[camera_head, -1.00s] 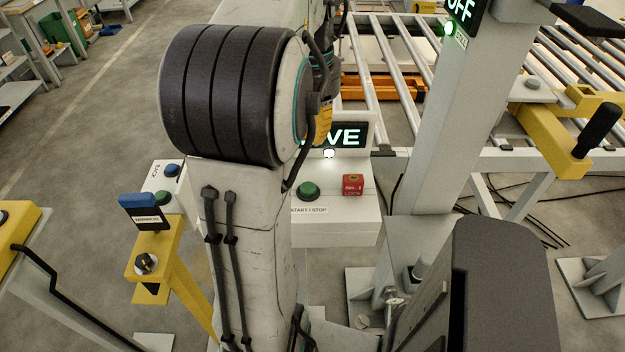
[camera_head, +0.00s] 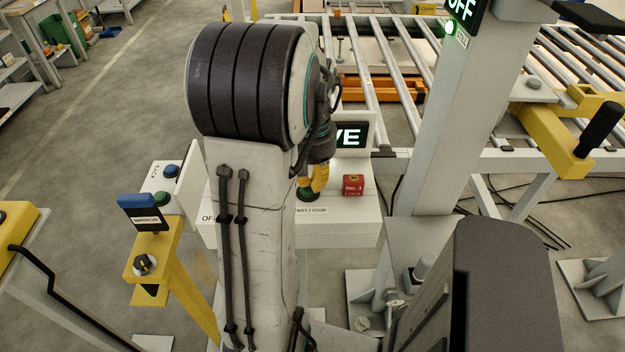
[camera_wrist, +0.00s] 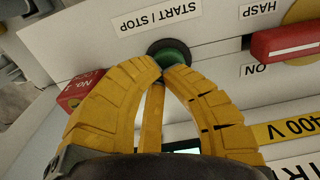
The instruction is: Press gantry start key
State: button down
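The green round key (camera_head: 305,194) labelled START / STOP sits on the white control box (camera_head: 345,232). In the head view my gripper (camera_head: 318,190) covers part of it. In the wrist view the green key (camera_wrist: 172,50) shows in a dark ring just beyond the yellow fingertips (camera_wrist: 164,68). The fingers are drawn together at the tips, with nothing seen between them. The tips overlap the key's near edge in the picture; I cannot tell whether they touch it. The START / STOP label (camera_wrist: 161,18) lies beside the key.
A red No. 1 lock (camera_head: 353,185) stands right of the key. A lit display (camera_head: 350,135) is behind it. The wrist view shows a red handle (camera_wrist: 288,40) near HASP and ON labels. A yellow stand (camera_head: 155,262) is left; a grey post (camera_head: 445,120) is right.

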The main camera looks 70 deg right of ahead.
jog(key=shift+f, duration=0.25)
notch_tip(320, 180, down, 2)
jog(key=shift+f+b, duration=0.1)
jog(key=shift+b, duration=0.9)
jog(key=shift+a, duration=0.1)
jog(key=shift+r+p, duration=0.6)
notch_tip(320, 180, up, 13)
jog(key=p, duration=0.3)
jog(key=shift+r, duration=0.15)
